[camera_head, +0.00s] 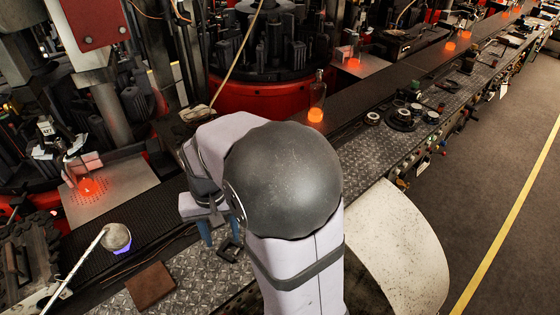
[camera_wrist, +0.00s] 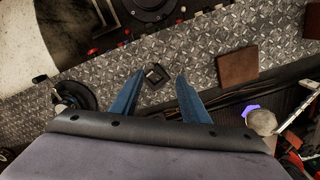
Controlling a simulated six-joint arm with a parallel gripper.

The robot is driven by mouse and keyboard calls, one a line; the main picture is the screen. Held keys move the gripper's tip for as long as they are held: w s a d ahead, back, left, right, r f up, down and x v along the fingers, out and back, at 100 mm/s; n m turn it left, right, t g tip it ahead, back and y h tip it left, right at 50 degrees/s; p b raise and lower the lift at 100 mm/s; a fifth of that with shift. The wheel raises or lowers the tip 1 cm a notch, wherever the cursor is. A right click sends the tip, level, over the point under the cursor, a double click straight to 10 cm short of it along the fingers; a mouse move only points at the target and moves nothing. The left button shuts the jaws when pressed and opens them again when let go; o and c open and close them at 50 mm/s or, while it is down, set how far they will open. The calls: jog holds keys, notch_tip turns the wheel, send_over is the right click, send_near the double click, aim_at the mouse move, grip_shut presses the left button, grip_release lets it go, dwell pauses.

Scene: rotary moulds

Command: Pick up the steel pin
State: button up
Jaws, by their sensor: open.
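I cannot make out the steel pin for certain. A small dark square block (camera_wrist: 155,76) with a lighter spot in it lies on the diamond-plate bench, between and beyond my fingertips in the wrist view. It also shows in the head view (camera_head: 229,251), just below my gripper (camera_head: 222,240). Whether the pin stands in this block I cannot tell. In the wrist view my gripper (camera_wrist: 161,73) has its two blue fingers apart with nothing held between them.
A brown square plate (camera_head: 150,286) lies left of the block. A long-handled round grey cup (camera_head: 116,238) is farther left. A dark conveyor (camera_head: 375,88) with glowing bottles runs behind the bench. Round dark fittings (camera_head: 402,115) sit farther along the bench.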

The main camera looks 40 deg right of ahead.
jog(key=w+d+r+m, duration=0.4)
jog(key=w+d+m, duration=0.95)
jog(key=d, duration=0.25)
jog(key=d+m+p, duration=0.2)
jog(key=d+m, duration=0.9)
jog(key=d, duration=0.4)
jog(key=f+b, duration=0.1)
jog(key=f, duration=0.1)
jog(key=w+f+b, duration=0.1)
jog(key=f, duration=0.1)
jog(key=shift+d+b, duration=0.1)
jog(key=shift+b, duration=0.25)
jog(key=shift+w+f+p, duration=0.15)
jog(key=shift+f+p, duration=0.95)
jog(key=shift+f, duration=0.8)
jog(key=shift+w+f+p, duration=0.1)
jog(key=shift+f+p, duration=0.95)
jog(key=shift+f, duration=0.85)
jog(key=c, duration=0.8)
jog(key=shift+r, duration=0.1)
